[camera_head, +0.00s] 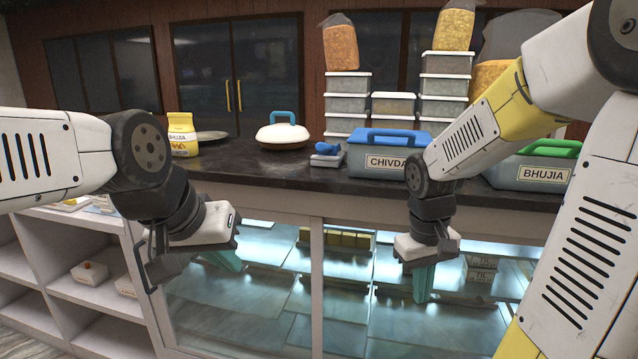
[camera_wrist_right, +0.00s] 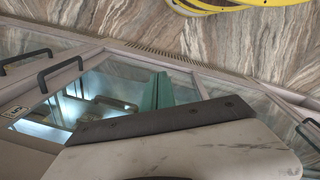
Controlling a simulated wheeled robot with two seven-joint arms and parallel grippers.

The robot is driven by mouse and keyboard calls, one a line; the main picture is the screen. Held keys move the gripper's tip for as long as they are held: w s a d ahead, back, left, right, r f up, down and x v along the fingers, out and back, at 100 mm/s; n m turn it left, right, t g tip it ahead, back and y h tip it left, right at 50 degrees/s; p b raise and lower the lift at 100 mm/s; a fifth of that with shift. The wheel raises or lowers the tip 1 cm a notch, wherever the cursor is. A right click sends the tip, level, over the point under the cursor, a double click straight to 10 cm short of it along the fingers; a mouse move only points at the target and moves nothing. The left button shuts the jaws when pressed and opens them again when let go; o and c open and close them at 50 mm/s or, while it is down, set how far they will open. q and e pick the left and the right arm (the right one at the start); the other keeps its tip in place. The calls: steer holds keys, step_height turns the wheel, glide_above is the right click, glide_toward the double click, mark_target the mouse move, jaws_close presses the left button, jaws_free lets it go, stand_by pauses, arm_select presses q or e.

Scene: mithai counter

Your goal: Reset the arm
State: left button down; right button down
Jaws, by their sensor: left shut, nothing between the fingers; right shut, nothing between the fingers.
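My left gripper (camera_head: 226,261) comes in from the left and hangs in front of the glass display case. Its teal fingers are shut and hold nothing. My right gripper (camera_head: 423,284) hangs from the arm at the right, pointing down in front of the case glass. Its teal fingers are together and empty. In the right wrist view the right gripper's fingers (camera_wrist_right: 163,90) show as a teal block beyond the dark edge of the wrist. Neither gripper appears to touch any object.
The counter (camera_head: 290,171) carries a blue-lidded CHIVDA box (camera_head: 372,166), a green-lidded BHUJIA box (camera_head: 540,174), a white lidded dish (camera_head: 282,136) and a yellow packet (camera_head: 182,136). Stacked tubs (camera_head: 445,85) stand behind. The glass case (camera_head: 260,310) is below; open shelves (camera_head: 85,290) are at left.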

steer(key=s+a+r+m+t+y, duration=0.1)
steer(key=s+a+r+t, duration=0.1)
steer(key=r, duration=0.4)
steer(key=s+a+r+m+t+y, duration=0.1)
steer(key=s+a+r+t+y, duration=0.1)
steer(key=s+a+r+t, duration=0.1)
step_height(320, 180, up, 3)
steer(key=shift+s+a+r+t, duration=0.1)
steer(key=shift+s+a+t, duration=0.3)
steer(key=shift+s, duration=0.75)
